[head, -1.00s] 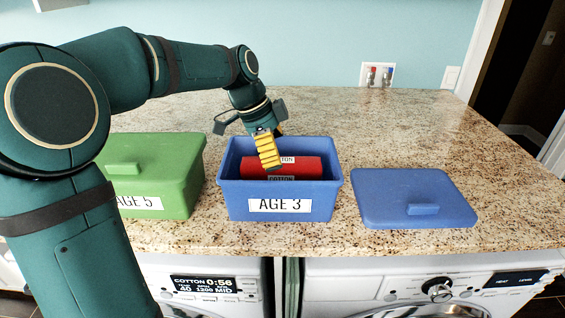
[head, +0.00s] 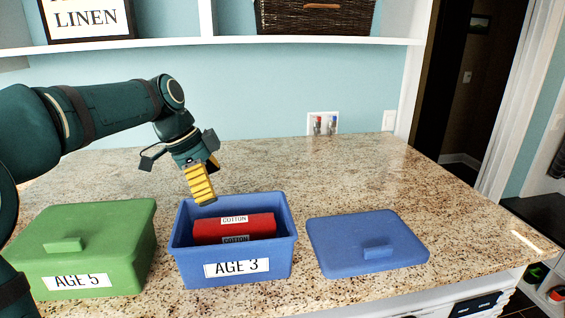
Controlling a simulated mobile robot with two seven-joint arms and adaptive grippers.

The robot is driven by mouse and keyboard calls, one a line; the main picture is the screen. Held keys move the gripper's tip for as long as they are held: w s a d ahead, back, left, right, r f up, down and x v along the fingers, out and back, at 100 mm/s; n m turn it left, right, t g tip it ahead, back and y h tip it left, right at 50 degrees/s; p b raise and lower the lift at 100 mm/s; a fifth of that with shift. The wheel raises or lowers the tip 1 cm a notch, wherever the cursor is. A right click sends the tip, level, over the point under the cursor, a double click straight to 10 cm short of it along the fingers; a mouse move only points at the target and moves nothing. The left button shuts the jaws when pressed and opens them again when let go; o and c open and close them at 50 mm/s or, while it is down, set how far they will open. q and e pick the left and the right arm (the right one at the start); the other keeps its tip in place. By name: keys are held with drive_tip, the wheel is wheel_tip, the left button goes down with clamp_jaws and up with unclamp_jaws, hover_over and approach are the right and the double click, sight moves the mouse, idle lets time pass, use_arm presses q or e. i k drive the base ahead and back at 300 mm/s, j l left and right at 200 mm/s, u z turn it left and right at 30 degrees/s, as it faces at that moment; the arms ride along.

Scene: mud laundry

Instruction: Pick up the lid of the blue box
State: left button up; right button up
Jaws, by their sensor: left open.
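The blue lid (head: 345,240) lies flat on the granite counter, to the right of the blue box, with its small handle block facing up near the front right. The blue box (head: 283,262), labelled AGE 3, stands uncovered with a red item (head: 215,230) marked COTTON inside. My left gripper (head: 203,198) is open above the back left part of the blue box, its yellow finger pads pointing down. It is apart from the lid and holds nothing. My right gripper is not in view.
A green box (head: 130,245) with its lid on, labelled AGE 5, stands left of the blue box. The granite counter (head: 350,175) is clear behind the lid. A shelf (head: 230,41) with a basket runs above the back.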

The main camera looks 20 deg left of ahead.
sight(353, 245)
drive_tip(key=k, duration=1)
